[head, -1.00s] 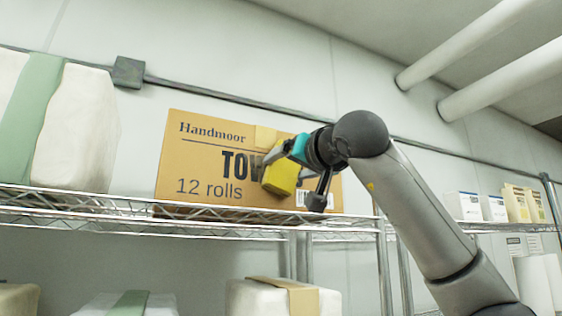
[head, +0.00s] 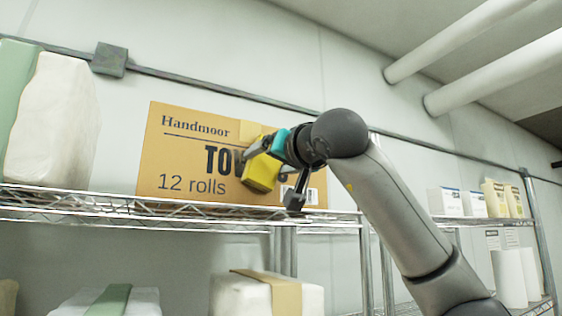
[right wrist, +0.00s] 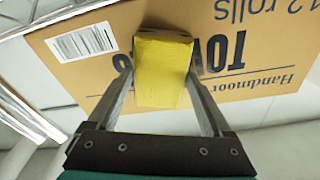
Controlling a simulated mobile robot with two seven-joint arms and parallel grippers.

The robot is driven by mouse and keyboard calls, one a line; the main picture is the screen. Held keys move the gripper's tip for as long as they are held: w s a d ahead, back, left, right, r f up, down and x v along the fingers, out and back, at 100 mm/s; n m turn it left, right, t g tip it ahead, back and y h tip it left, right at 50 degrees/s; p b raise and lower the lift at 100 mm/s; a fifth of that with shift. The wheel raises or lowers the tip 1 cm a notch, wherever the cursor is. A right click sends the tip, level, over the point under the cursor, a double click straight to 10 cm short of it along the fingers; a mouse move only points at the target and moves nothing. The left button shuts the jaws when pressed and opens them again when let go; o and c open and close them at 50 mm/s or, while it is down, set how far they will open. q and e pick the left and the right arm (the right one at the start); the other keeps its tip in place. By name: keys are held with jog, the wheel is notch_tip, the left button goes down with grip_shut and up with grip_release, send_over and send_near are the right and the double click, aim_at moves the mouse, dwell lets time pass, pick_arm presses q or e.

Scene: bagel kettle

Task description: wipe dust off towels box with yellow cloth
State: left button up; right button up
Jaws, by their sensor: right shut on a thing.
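The towels box (head: 190,158) is a brown cardboard carton marked "Handmoor", "TOW..." and "12 rolls", standing on the upper wire shelf in the head view. Its printed face also fills much of the right wrist view (right wrist: 270,62). My right gripper (head: 264,160) is shut on the yellow cloth (head: 260,174), a thick folded block, in front of the box's right half. In the right wrist view the cloth (right wrist: 163,70) sits between the two fingers (right wrist: 163,90) and covers part of the big lettering. It seems against the face, but contact is not clear. No dust can be made out. My left gripper is out of view.
The wire shelf's front edge (head: 100,212) runs below the box. A white wrapped bundle with a green band (head: 55,125) stands left of it. Small white boxes (head: 460,203) stand on a shelf at right. More wrapped bundles (head: 232,298) lie below.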

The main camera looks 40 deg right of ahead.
jog(key=shift+w+a+p, duration=0.2)
jog(key=shift+w+a, duration=0.15)
jog(key=shift+a, duration=1.1)
jog(key=shift+w+a+p, duration=0.2)
jog(key=shift+w+a, duration=0.1)
jog(key=shift+a, duration=1.1)
jog(key=shift+w+a+p, duration=0.2)
jog(key=shift+w+a, duration=0.15)
jog(key=shift+a, duration=1.1)
jog(key=shift+s+a+f, duration=0.1)
jog(key=shift+s+a, duration=0.05)
jog(key=shift+s, duration=0.5)
jog(key=shift+r+b+v, duration=0.15)
jog(key=shift+b+v, duration=0.2)
jog(key=shift+v, duration=0.8)
jog(key=shift+r+b+v, duration=0.15)
jog(key=shift+b+v, duration=0.15)
jog(key=shift+v, duration=0.9)
jog(key=shift+s, duration=0.15)
jog(key=v, duration=0.2)
jog(key=shift+s+r, duration=0.15)
jog(key=shift+s, duration=0.25)
